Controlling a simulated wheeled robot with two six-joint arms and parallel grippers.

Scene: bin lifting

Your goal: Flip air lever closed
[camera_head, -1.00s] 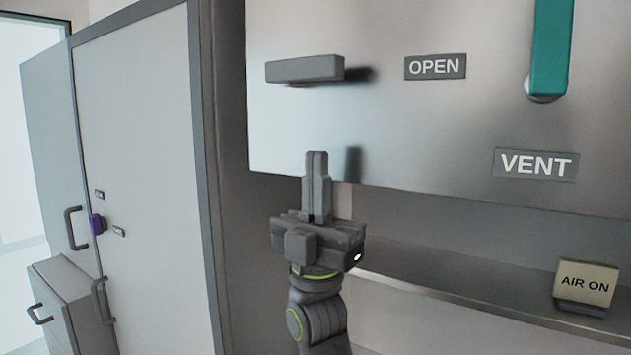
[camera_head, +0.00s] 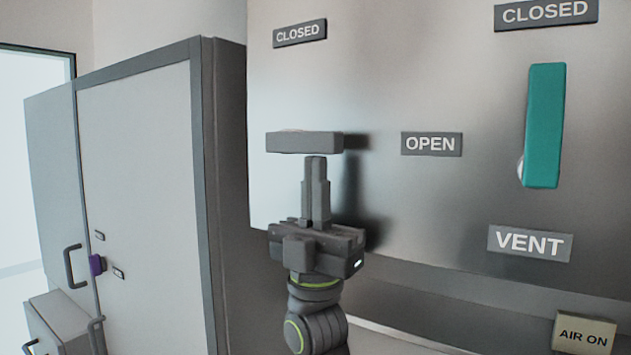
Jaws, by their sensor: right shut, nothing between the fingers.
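A grey lever (camera_head: 304,142) lies horizontally on the metal panel. An OPEN label (camera_head: 431,144) is to its right and a CLOSED label (camera_head: 300,33) is above it. My right gripper (camera_head: 316,160) points upward with its fingers shut and empty. Its fingertips are just below the right part of the lever's underside; I cannot tell whether they touch it. My left gripper is not in view.
A teal lever (camera_head: 544,126) stands upright on the panel at right, between another CLOSED label (camera_head: 546,12) and a VENT label (camera_head: 529,243). An AIR ON block (camera_head: 583,335) is at lower right. Grey cabinets (camera_head: 140,190) stand at left.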

